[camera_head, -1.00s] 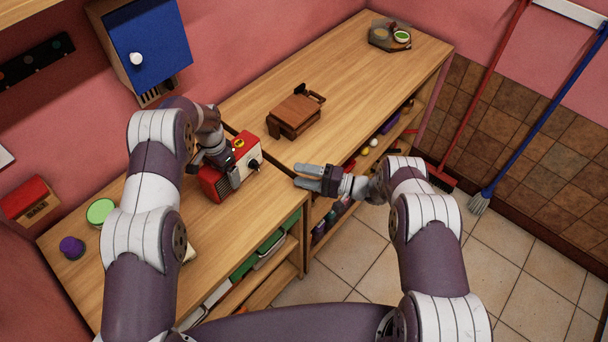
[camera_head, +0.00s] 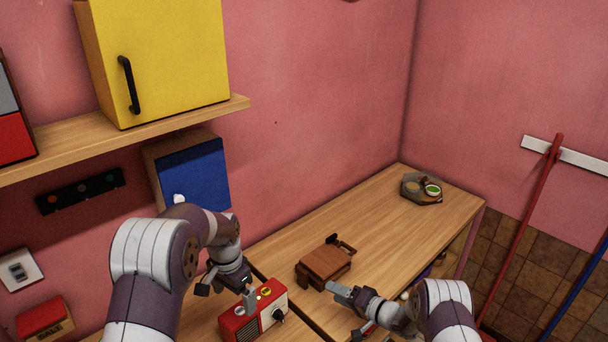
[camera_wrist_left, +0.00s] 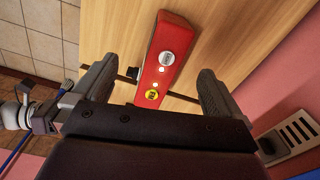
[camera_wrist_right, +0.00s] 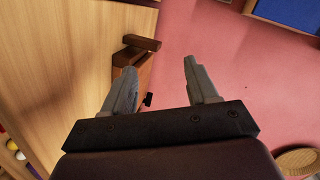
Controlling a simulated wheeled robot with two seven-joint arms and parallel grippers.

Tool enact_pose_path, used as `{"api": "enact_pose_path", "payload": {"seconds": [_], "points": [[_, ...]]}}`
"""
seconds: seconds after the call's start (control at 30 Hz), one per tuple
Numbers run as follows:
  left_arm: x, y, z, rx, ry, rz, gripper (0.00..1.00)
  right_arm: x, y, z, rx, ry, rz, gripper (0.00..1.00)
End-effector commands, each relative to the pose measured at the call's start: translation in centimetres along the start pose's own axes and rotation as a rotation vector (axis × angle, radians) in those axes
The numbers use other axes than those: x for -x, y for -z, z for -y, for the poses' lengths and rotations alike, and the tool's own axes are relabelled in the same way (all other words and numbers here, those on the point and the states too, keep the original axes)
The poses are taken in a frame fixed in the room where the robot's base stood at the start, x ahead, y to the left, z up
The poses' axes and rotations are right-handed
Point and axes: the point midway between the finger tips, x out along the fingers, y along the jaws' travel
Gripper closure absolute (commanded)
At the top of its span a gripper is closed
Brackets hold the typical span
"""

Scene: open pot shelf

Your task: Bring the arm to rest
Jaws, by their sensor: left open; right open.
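My left gripper (camera_head: 226,293) is open above the red and white radio (camera_head: 268,318) on the wooden counter. In the left wrist view the radio's red top (camera_wrist_left: 163,62), with its buttons, shows between the two spread fingers (camera_wrist_left: 152,80). Neither finger visibly touches it there. My right gripper (camera_head: 340,290) is open and empty, pointing left near the counter's front edge, close to a brown wooden object (camera_head: 324,265). In the right wrist view that brown object (camera_wrist_right: 140,62) lies beyond the open fingers (camera_wrist_right: 158,72).
A grey tray (camera_head: 411,190) with small bowls stands at the counter's far end. A blue-fronted box (camera_head: 195,178) hangs on the wall beside my left arm, below a shelf (camera_head: 110,133) with a yellow cabinet (camera_head: 160,60). The counter (camera_head: 390,225) is clear between the brown object and tray.

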Motion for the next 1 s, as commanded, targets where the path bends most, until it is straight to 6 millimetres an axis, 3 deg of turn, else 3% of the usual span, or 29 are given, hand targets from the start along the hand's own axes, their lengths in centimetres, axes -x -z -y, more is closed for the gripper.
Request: {"api": "enact_pose_path", "payload": {"seconds": [0.03,0.07,0.1,0.17,0.2,0.27,0.3,0.4,0.5,0.63,0.83,0.9,1.0], "points": [[1.4,-1.9,-0.9,0.059,0.006,-0.010,0.00,0.7,3.2,2.3,0.119,-0.138,-0.076,0.42],[2.1,-3.2,-1.6,0.104,0.009,-0.016,0.00,1.8,4.7,3.3,0.191,-0.250,-0.114,0.42],[3.0,-5.1,-2.7,0.162,0.013,-0.025,0.00,3.9,5.8,4.6,0.273,-0.404,-0.137,0.42],[4.0,-8.0,-4.3,0.249,0.018,-0.038,0.00,8.2,5.7,6.6,0.366,-0.629,-0.116,0.42],[4.5,-10.1,-5.6,0.307,0.021,-0.047,0.00,11.7,4.5,8.0,0.405,-0.768,-0.066,0.42],[5.0,-13.1,-7.3,0.385,0.025,-0.060,0.00,16.7,1.1,9.7,0.433,-0.931,0.052,0.42],[5.2,-14.7,-8.3,0.429,0.026,-0.067,0.00,19.6,-1.4,10.7,0.435,-1.002,0.138,0.42],[5.3,-18.0,-10.4,0.513,0.028,-0.080,0.00,25.3,-7.5,12.7,0.422,-1.092,0.338,0.42],[5.2,-20.2,-11.8,0.568,0.028,-0.087,0.00,28.9,-12.3,14.1,0.400,-1.110,0.490,0.42],[5.2,-21.6,-12.7,0.602,0.029,-0.093,0.00,31.1,-15.4,15.0,0.383,-1.103,0.590,0.42],[5.2,-21.8,-12.8,0.608,0.028,-0.092,0.00,31.4,-16.0,15.1,0.379,-1.101,0.610,0.42],[5.2,-21.8,-12.8,0.607,0.028,-0.092,0.23,31.4,-15.9,15.1,0.380,-1.101,0.609,0.57],[5.2,-21.8,-12.8,0.606,0.028,-0.092,0.55,31.4,-15.9,15.1,0.380,-1.102,0.608,0.57]]}}
